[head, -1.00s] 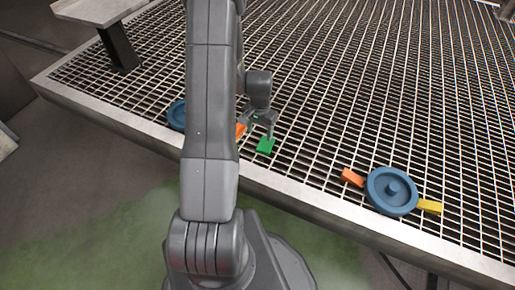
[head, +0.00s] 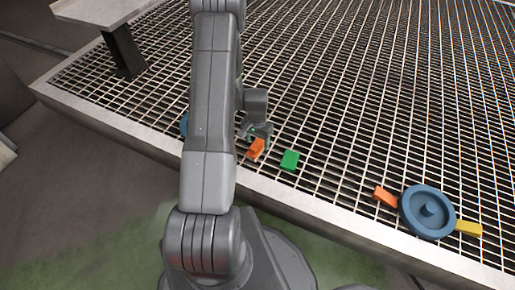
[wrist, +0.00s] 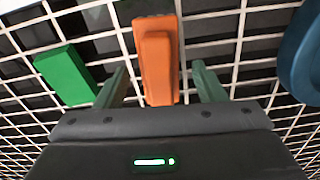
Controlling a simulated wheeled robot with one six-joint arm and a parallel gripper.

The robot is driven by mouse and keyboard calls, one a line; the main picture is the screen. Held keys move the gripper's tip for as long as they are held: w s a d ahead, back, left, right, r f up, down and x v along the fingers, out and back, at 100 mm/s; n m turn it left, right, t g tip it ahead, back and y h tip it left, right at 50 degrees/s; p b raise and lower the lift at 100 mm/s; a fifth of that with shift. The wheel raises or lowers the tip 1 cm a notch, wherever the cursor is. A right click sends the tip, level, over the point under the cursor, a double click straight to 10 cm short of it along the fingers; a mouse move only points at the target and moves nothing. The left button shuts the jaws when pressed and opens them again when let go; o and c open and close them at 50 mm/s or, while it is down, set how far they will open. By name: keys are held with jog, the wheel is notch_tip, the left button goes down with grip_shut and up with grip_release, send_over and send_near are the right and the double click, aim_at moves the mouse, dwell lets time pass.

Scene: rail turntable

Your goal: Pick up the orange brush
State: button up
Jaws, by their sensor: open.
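An orange brush-like piece (head: 256,148) with a narrower raised top lies on the grating near the front edge. In the wrist view the orange piece (wrist: 158,62) points in between the two fingers, with a gap on each side. My gripper (wrist: 160,82) is open around its near end and does not hold it. In the head view my gripper (head: 257,132) is just behind and over the piece, partly hidden by my arm. A green block (head: 290,159) lies to its right; in the wrist view that block (wrist: 66,76) is outside the left finger.
A blue round piece (head: 410,222) sits at the right, with another orange block (head: 385,197) and a yellow block (head: 468,228) beside it. Another blue piece (head: 184,125) is mostly hidden behind my arm. The grating beyond is clear.

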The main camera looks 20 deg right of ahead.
aim_at(258, 142)
notch_tip(258, 142, down, 3)
jog(key=shift+r, duration=0.1)
jog(key=shift+c, duration=0.2)
jog(key=c, duration=1)
notch_tip(258, 142, up, 10)
jog(key=shift+r+p, duration=0.1)
jog(key=shift+p, duration=1)
jog(key=shift+o, duration=1)
jog(key=shift+d, duration=0.1)
jog(key=shift+c, duration=0.3)
